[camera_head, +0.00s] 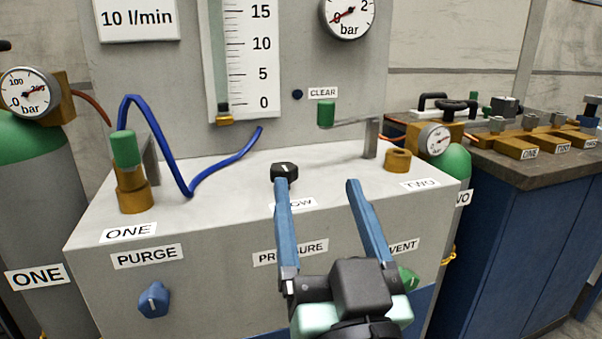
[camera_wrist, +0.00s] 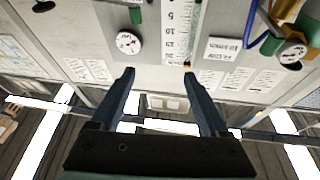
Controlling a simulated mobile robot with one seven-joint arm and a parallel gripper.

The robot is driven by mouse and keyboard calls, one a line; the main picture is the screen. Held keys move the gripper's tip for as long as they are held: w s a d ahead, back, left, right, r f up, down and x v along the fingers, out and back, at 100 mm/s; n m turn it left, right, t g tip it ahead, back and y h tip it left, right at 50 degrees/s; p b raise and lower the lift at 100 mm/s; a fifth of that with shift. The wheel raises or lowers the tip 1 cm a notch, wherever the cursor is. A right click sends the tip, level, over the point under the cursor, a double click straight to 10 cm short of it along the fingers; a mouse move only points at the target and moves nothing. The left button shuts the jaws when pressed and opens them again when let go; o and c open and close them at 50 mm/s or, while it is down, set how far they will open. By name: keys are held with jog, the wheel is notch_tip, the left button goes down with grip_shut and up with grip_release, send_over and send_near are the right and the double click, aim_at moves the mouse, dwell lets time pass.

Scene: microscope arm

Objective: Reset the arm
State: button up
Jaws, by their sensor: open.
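My gripper (camera_head: 318,187) is in front of the grey panel box in the head view, its two blue fingers spread apart with nothing between them. In the wrist view the open fingers (camera_wrist: 158,75) show against the upright panel and the ceiling. A black knob (camera_head: 284,171) sits on the box top just beyond the left fingertip, above a partly hidden label. It looks close to that fingertip, but I cannot tell whether they touch. A brass fitting with a green cap (camera_head: 125,150) stands at ONE. A green-tipped lever (camera_head: 326,114) reaches left from a bracket near TWO.
A blue hose (camera_head: 188,180) loops over the box top at left. A blue PURGE knob (camera_head: 154,299) and a green VENT knob (camera_head: 408,279) are on the front face. Gas cylinders with gauges flank the box. A blue cabinet (camera_head: 525,235) with brass valves stands right.

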jog(key=s+a+r+t+h, duration=0.1)
jog(key=s+r+t, duration=0.2)
jog(key=r, duration=0.6)
jog(key=s+a+r+t+h, duration=0.15)
jog(key=s+r, duration=0.25)
jog(key=r, duration=0.5)
notch_tip(320, 180, up, 38)
jog(key=t+p, duration=0.1)
jog(key=p, duration=3.7)
jog(key=shift+w+d+r+p, duration=0.15)
jog(key=shift+w+r+p, duration=0.1)
jog(key=shift+p, duration=0.1)
jog(key=shift+h, duration=0.25)
